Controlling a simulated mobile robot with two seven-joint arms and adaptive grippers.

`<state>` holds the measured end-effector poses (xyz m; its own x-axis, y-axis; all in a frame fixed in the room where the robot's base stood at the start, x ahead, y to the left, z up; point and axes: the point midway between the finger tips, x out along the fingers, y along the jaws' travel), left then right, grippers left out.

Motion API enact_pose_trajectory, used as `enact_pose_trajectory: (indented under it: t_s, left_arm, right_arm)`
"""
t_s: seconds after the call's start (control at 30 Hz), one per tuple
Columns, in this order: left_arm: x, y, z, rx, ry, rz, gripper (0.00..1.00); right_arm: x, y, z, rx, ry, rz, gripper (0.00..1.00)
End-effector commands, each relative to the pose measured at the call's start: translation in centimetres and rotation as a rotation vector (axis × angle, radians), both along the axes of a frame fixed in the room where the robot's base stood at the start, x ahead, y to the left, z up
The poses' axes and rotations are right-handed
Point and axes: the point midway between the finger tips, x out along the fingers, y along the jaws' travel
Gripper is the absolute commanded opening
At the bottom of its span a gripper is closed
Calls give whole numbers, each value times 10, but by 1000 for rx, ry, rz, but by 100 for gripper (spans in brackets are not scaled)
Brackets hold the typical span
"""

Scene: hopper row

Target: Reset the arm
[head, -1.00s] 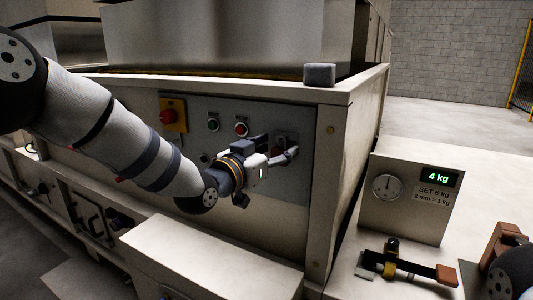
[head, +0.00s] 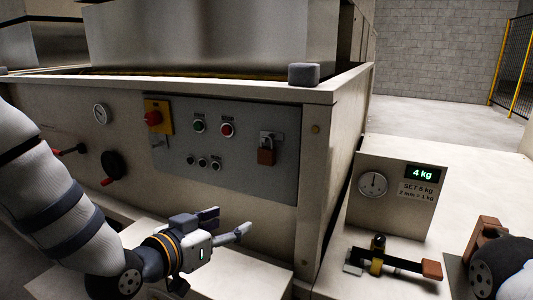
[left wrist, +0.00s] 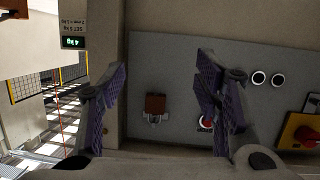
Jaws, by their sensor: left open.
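My left arm (head: 62,210) comes in from the left, bent low in front of the machine. Its gripper (head: 229,221) is open and empty, below the grey control panel (head: 230,185) and apart from it. In the left wrist view the two purple-padded fingers (left wrist: 162,88) stand wide apart, with the panel beyond them. A red-brown padlock (head: 266,156) hangs at a hasp on the panel's right side. It also shows between the fingers in the left wrist view (left wrist: 155,103), at a distance. My right gripper does not show.
The panel has a red knob on a yellow plate (head: 154,115) and several buttons. A pale ledge (head: 235,275) lies below the gripper. At right stand a scale box (head: 391,197) reading 4 kg and a lever with a red-brown end (head: 431,269). A grey block (head: 304,74) sits on the machine's corner.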

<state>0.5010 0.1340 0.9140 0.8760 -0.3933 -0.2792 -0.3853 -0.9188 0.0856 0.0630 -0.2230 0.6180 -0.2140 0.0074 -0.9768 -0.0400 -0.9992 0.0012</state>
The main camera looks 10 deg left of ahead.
Motion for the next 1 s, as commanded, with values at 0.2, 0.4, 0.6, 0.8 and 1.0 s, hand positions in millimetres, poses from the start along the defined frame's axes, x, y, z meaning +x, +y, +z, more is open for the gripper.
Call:
enact_pose_trajectory:
  t_s: [0.2,0.4,0.6,0.8,1.0]
  left_arm:
    - [-123,23,-184,85,573,87,57]
    - [-290,56,-279,203,1078,189,57]
    - [-413,83,-296,312,1405,268,57]
    - [-440,89,-295,339,1474,289,57]
    - [-440,89,-295,339,1474,289,57]
  right_arm:
    - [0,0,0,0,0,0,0]
    - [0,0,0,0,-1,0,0]
    - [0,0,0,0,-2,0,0]
    - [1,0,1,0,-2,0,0]
    - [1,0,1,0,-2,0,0]
